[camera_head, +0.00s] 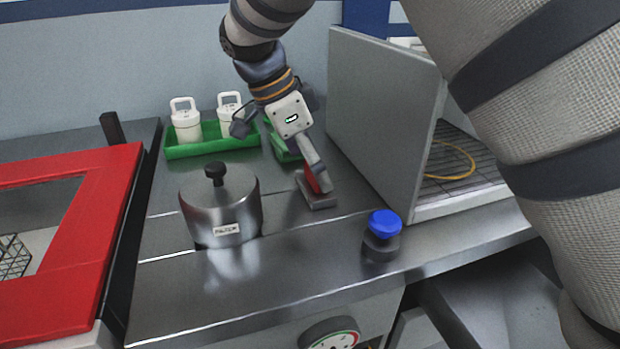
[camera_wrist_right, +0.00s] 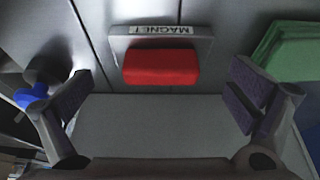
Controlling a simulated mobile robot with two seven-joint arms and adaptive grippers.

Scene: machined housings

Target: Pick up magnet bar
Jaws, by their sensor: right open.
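The magnet bar has a red handle on a flat grey base (camera_head: 319,203) and lies on the steel worktop. In the right wrist view its red handle (camera_wrist_right: 160,69) is centred, with a MAGNET label on the grey base behind it. My right gripper (camera_head: 318,178) is over the bar in the head view, and its near finger covers part of the handle. In the wrist view the right gripper (camera_wrist_right: 160,97) is open, its pads wide apart on either side of the handle's line. Neither pad visibly touches the handle. My left gripper is not in view.
A steel pot (camera_head: 222,212) with a black knob stands left of the bar. A blue-topped container (camera_head: 383,224) stands at the front right. A grey upright panel (camera_head: 383,125) rises close on the right. Behind is a green tray (camera_head: 200,150) with white lidded containers.

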